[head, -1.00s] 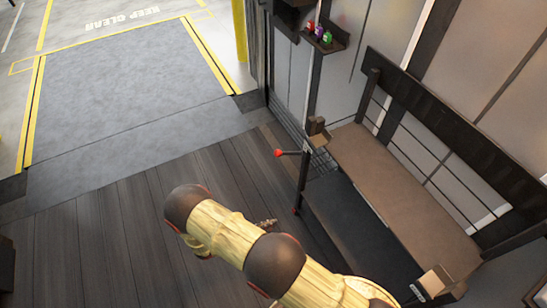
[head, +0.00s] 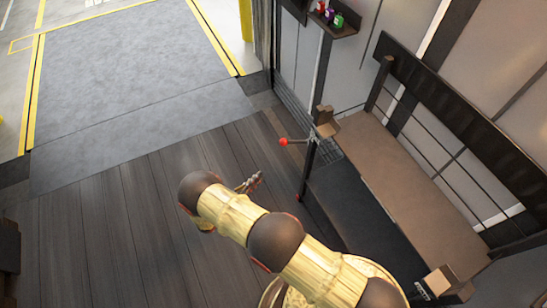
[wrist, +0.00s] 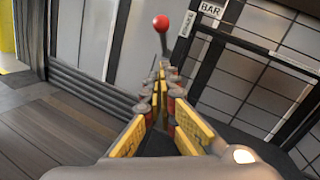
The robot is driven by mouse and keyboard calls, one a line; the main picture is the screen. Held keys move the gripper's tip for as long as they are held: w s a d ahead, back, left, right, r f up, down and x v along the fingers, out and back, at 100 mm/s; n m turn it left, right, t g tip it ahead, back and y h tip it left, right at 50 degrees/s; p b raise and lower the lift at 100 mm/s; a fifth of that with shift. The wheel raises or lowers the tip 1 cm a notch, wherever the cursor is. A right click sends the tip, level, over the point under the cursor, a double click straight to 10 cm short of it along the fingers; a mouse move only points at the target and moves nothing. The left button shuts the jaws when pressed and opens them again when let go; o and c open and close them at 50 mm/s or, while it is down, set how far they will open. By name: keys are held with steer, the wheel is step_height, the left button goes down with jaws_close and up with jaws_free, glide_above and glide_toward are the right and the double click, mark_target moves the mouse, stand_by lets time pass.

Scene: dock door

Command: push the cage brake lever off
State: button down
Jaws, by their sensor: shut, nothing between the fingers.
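The brake lever (head: 297,140) is a thin rod with a red ball knob at its end, sticking out left from the corner post of a dark-framed cage (head: 309,170). In the wrist view the red knob (wrist: 161,22) stands at the top middle, just beyond my fingertips. My gripper (head: 257,180) is shut and empty. In the head view it is left of the cage, below and left of the knob in the picture, with a gap between. In the wrist view its fingers (wrist: 163,72) point toward the lever rod, whose lower part they hide. I cannot tell whether they touch.
The cage has a flat brown shelf (head: 400,180) and dark rails. A wall shelf (head: 335,28) with small coloured items is above it. Dark plank floor (head: 110,220) is open to the left. A grey ramp with yellow lines (head: 130,70) lies beyond.

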steer(key=r+b+x, duration=0.2)
steer(key=x, duration=1)
steer(key=shift+w+r+b, duration=0.3)
steer(key=shift+w+b, duration=0.05)
steer(key=shift+w, duration=0.2)
steer(key=shift+d+r+g+y+p, duration=0.1)
steer(key=shift+r+g+y+p, duration=0.2)
steer(key=shift+r+p, duration=0.4)
steer(key=shift+w, duration=0.1)
